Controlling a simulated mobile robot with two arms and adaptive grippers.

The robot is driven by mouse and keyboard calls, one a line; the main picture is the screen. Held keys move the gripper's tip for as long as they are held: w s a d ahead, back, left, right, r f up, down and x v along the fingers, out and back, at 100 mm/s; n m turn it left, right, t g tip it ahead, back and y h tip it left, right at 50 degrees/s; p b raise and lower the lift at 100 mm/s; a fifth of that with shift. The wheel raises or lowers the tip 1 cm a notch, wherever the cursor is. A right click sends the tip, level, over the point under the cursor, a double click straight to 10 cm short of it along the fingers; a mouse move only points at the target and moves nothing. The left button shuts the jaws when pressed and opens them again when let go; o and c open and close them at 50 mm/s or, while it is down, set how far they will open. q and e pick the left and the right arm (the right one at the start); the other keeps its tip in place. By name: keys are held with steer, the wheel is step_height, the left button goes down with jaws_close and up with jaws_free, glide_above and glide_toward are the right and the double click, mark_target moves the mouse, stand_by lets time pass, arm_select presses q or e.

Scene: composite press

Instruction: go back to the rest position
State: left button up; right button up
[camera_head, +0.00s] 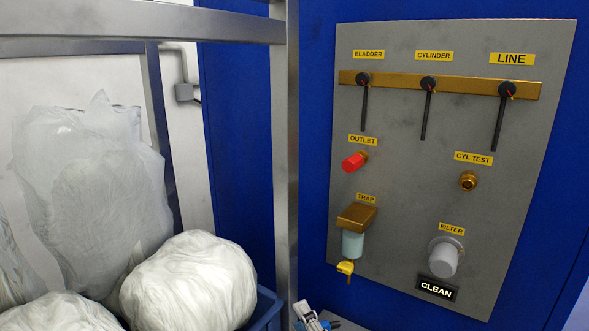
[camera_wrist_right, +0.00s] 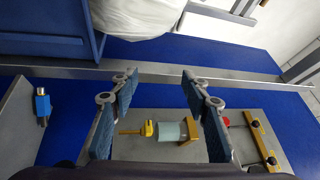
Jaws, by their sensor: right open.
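My left gripper is not in view.
The grey panel (camera_head: 400,150) carries three black levers, a red-capped outlet (camera_head: 354,162), a brass test port (camera_head: 468,181) and a filter (camera_head: 444,260). A metal post (camera_head: 285,150) stands left of it. White bags (camera_head: 190,280) fill a blue bin (camera_head: 266,307). A blue fitting (camera_wrist_right: 42,105) sits on a shelf.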

steer(key=s+d+f+n+g+h, duration=0.1)
steer(key=s+f+n+g, duration=0.35)
steer(key=f, duration=0.35)
steer(key=s+d+f+n+g+h, duration=0.1)
steer(key=s+d+f+n+g, duration=0.15)
steer(key=s+f+n, duration=0.4)
steer(key=s+d+f+n+g+h, duration=0.2)
steer(key=s+d+f+g+h, duration=0.5)
steer(key=s+d+f, duration=0.55)
step_height(320, 180, down, 25)
steer(key=s+d+g, duration=0.2)
steer(key=s+d+f, duration=0.3)
steer(key=s+f, duration=1.3)
steer(key=s, duration=0.1)
steer(key=shift+s+d+n+g, duration=0.2)
steer(key=shift+s+n+g, duration=0.1)
steer(key=shift+g, duration=0.1)
